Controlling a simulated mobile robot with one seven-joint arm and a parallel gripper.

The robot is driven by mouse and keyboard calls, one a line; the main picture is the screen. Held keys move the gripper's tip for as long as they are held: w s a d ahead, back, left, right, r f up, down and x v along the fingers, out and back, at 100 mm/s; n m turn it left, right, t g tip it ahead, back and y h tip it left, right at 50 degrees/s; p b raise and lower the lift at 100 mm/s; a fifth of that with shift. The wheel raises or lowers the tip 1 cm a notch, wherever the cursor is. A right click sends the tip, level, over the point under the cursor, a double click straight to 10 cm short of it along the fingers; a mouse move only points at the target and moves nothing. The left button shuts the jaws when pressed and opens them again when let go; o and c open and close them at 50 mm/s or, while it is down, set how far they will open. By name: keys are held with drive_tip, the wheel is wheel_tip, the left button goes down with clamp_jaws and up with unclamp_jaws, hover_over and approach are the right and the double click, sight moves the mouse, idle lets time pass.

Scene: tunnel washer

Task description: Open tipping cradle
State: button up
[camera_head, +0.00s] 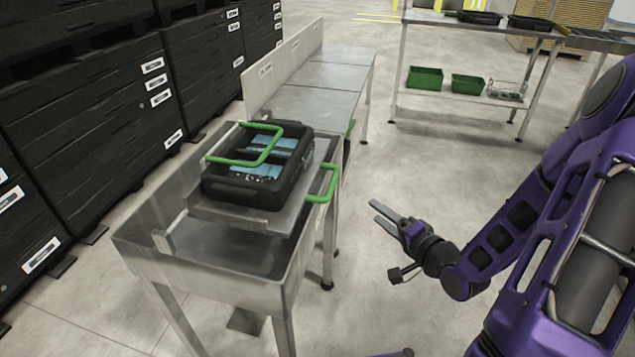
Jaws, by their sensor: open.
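The tipping cradle (208,208) is a grey metal tray set over a steel trough (222,275) at the near end of a bench. A green handle (327,187) sticks out from its right side. A black crate (242,189) with blue items inside rests on the cradle, and a green bar (259,155) lies across the crate's top. My gripper (378,212) is to the right of the cradle, apart from the green handle, over open floor. Its fingers point left toward the bench. It is open and nothing shows between the fingers.
Stacked black crates (85,125) line the left behind the bench. The steel bench top (312,102) runs back from the cradle. A table (470,28) at the back holds black trays, with green bins (425,78) on its lower shelf. The floor between my arm and the bench is clear.

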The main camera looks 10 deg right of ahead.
drive_tip(key=s+a+m, duration=0.2)
drive_tip(key=b, duration=0.1)
approach(332, 182)
drive_tip(key=x, duration=0.6)
drive_tip(key=f+x, duration=0.1)
drive_tip(key=x, duration=0.3)
clamp_jaws()
idle(1.1)
